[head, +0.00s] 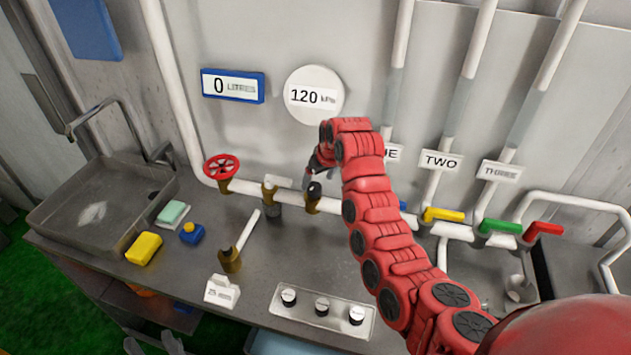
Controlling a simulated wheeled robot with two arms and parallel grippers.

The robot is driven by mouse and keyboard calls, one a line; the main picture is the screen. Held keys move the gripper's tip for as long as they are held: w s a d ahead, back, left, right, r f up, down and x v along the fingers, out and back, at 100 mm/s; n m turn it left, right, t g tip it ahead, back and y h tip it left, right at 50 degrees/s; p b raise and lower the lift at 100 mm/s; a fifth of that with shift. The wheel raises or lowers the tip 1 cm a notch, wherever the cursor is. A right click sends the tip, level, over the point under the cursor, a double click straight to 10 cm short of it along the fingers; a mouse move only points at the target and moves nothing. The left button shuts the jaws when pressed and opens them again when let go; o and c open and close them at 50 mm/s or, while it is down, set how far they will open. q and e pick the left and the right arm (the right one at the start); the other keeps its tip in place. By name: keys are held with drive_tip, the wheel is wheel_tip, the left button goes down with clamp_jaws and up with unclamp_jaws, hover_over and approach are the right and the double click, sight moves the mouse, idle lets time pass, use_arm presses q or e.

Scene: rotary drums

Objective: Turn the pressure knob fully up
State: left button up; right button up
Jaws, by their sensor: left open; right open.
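A round white gauge (313,95) on the back wall reads 120 kPa. Below it, a small dark knob (314,189) sits on a brass fitting on the white pipe. No label for a pressure knob is legible. My red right arm reaches in from the lower right, and its gripper (312,176) is open just above the dark knob; the arm partly hides it, and I cannot tell whether they touch. My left gripper (152,345) shows as grey fingers at the bottom edge, open, below the counter and away from the knob.
A red wheel valve (221,167) and white lever valve (270,188) stand left of the knob. A panel (340,318) with three knobs lies in front. Yellow (443,215), green (501,227) and red (544,230) levers are right. A sink (60,215) is left.

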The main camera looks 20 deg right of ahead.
sight(315, 186)
drive_tip(key=p+x, duration=0.1)
drive_tip(key=x, duration=0.2)
drive_tip(key=shift+w+f, duration=0.2)
drive_tip(key=shift+f, duration=0.4)
drive_tip(key=shift+w+f, duration=0.15)
